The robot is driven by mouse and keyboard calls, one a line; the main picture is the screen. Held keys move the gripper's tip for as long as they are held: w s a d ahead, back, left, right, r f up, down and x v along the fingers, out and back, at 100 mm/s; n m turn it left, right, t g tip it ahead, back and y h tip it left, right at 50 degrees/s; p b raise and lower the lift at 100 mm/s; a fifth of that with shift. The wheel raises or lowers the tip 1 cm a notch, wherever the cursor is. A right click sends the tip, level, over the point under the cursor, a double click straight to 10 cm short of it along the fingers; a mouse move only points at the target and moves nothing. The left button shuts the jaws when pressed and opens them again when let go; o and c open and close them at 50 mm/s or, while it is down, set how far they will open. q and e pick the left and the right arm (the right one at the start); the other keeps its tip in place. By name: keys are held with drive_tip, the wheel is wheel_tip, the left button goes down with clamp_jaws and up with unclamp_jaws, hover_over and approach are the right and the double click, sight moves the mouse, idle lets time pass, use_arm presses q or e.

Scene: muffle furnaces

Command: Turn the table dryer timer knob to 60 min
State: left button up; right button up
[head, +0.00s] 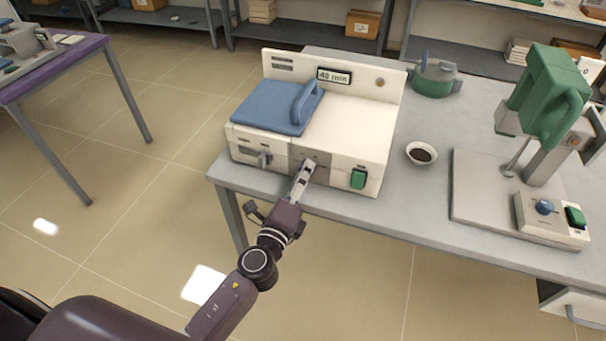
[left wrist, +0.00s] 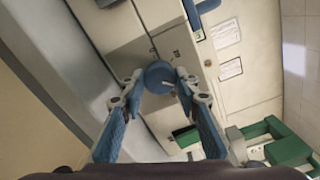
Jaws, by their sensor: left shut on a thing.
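The table dryer (head: 337,128) is a white box with a blue lid and handle, standing at the left end of the grey table. Its small display (head: 334,77) reads what looks like 40 min. The blue round timer knob (left wrist: 159,76) shows in the left wrist view, with a white mark on it. My left gripper (head: 306,168) is at the middle of the dryer's front panel. In the left wrist view the fingers (left wrist: 161,84) are on both sides of the knob and shut on it. In the head view the gripper hides the knob. My right gripper is not in view.
On the dryer front are a grey lever (head: 264,159) and a green switch (head: 358,179). A bowl of dark material (head: 421,153), a green pot (head: 434,78) and a green mixer-like device (head: 548,95) stand on the table (head: 420,210). Open floor lies in front.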

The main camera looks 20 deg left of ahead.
use_arm(q)
drive_tip(key=m, duration=0.4)
drive_tip(key=shift+m+p, duration=0.3)
drive_tip(key=shift+p, duration=0.1)
drive_tip(key=shift+d+m+p, duration=0.1)
drive_tip(key=shift+m+p, duration=0.35)
drive_tip(key=shift+m, duration=1.55)
drive_tip(key=o, duration=1.2)
drive_tip(key=shift+c, duration=0.2)
drive_tip(key=shift+s, duration=0.25)
drive_tip(key=s, duration=1.1)
drive_tip(key=shift+s+a, duration=0.25)
drive_tip(key=shift+s, duration=0.05)
